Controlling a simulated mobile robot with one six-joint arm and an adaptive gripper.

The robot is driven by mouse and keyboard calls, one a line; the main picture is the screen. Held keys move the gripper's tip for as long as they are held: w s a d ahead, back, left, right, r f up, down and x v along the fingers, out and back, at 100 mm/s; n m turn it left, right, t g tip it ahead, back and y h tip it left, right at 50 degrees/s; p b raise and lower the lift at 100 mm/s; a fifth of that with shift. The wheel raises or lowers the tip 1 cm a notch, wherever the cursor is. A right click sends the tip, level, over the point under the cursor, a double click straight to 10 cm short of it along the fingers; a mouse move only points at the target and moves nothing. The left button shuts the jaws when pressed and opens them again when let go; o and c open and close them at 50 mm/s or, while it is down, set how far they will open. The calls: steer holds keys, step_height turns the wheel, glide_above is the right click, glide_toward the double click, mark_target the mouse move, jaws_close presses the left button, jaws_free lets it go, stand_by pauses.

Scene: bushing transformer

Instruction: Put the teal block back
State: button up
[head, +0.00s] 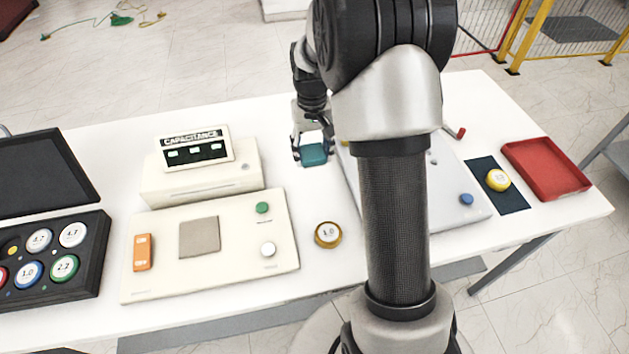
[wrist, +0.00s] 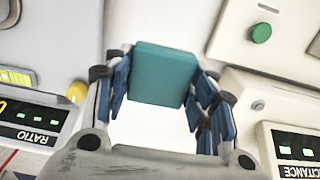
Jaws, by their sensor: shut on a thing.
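The teal block (head: 314,154) is held between the fingers of my gripper (head: 312,150), over the white table between the capacitance meter and the device on the right. In the wrist view the teal block (wrist: 163,74) sits between the blue finger pads of my gripper (wrist: 160,90), both pads against its sides. I cannot tell whether the block touches the table. My arm hides part of the table's middle and the device behind it.
The capacitance meter (head: 200,170) and its panel (head: 190,240) stand left. A gold disc marked 1.0 (head: 328,235) lies front centre. A black case (head: 50,262) of discs is far left. A blue mat (head: 503,195) bearing a yellow disc (head: 497,180) and a red tray (head: 545,168) are right.

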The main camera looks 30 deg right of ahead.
step_height(320, 180, down, 11)
steer(key=shift+r+b, duration=0.2)
steer(key=shift+b, duration=1.05)
steer(key=shift+f, duration=0.2)
steer(key=o, duration=1)
steer(key=shift+r, duration=0.1)
step_height(320, 180, up, 12)
steer(key=p, duration=0.3)
step_height(320, 180, up, 9)
steer(key=t, duration=0.1)
glide_above(313, 185)
steer(key=s+a, duration=0.5)
steer(key=s+a+r+n+t, duration=0.1)
steer(key=s+a+r, duration=0.1)
steer(key=s, duration=0.5)
steer(key=s+a+r+n+t, duration=0.1)
steer(key=s+a+r, duration=0.1)
steer(key=s+a, duration=0.2)
steer(key=s+a+r+n+t, duration=0.1)
steer(key=s+a+r, duration=0.1)
steer(key=s, duration=0.7)
steer(key=shift+s+a+r+t, duration=0.3)
steer(key=shift+s+a+r, duration=0.05)
steer(key=shift+a, duration=0.25)
